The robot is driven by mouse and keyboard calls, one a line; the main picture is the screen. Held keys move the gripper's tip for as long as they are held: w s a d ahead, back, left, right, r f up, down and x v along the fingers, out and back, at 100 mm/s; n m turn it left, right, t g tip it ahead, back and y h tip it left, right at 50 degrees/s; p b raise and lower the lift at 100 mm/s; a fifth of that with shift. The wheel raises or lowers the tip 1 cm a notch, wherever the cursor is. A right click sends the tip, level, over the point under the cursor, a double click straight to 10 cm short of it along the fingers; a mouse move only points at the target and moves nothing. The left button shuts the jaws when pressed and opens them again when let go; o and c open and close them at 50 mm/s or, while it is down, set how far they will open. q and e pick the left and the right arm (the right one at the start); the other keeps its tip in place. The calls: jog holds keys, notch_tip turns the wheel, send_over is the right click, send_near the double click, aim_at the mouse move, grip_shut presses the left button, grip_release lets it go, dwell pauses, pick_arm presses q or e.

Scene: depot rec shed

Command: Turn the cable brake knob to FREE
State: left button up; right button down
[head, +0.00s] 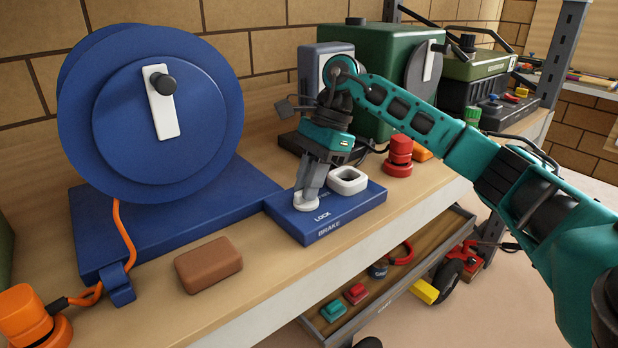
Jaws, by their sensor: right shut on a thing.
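The blue brake box (367,201) sits on the bench at the right of the blue cable reel's base. Its front edge reads BRAKE, and LOCK is printed on its top near the front. My right gripper (308,192) points down over the left part of the box, shut on the pale cable brake knob (304,203). The fingers cover most of the knob, so its pointing direction cannot be told. Lettering behind the fingers is mostly hidden; I cannot read FREE. A white hollow rounded piece (347,174) sits on the box right of the fingers. My left gripper is out of view.
The large blue reel (150,110) with a crank fills the left. A brown block (211,265) and an orange plug (27,315) lie in front. Behind stand a grey device and a green machine (385,55). A red knob (398,156) is at right. A lower shelf holds small items.

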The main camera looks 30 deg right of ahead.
jog(key=shift+n, duration=0.3)
dwell(0.4)
jog(key=c, duration=1.1)
grip_release()
jog(key=p+v, duration=0.1)
jog(key=v, duration=1.2)
jog(key=shift+p, duration=0.4)
jog(key=shift+a+f, duration=0.1)
